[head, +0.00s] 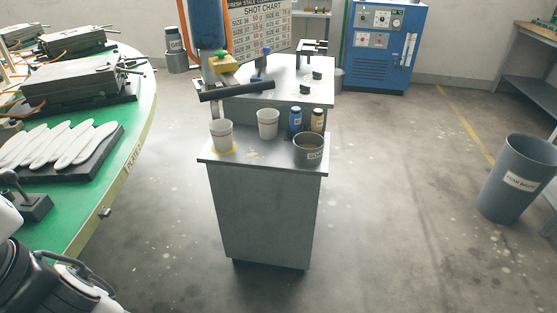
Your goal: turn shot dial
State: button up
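I cannot tell for certain which control is the shot dial. A blue cabinet (385,50) at the back carries a pale panel (380,18) with several small dark knobs, too small to read. Nearer, a grey worktop (285,93) behind the front stand bears small dark knob-like pieces (304,88). A machine with a blue column (210,25) and a dark horizontal bar (237,92) stands there, and the shot chart (258,22) hangs behind it. Part of my arm shows at the lower left, far from these. My gripper is not visible.
A grey stand (265,215) holds two white cups (222,135), two small bottles (295,121) and a grey pot (308,149). A green round table (130,110) with moulds and white insoles (60,145) is at left. A waste bin (518,180) is at right. The floor between is clear.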

aim_at(305, 89)
jog(key=i+l, duration=0.45)
jog(key=i+l+z, duration=0.1)
jog(key=i+l, duration=0.3)
jog(key=l, duration=0.25)
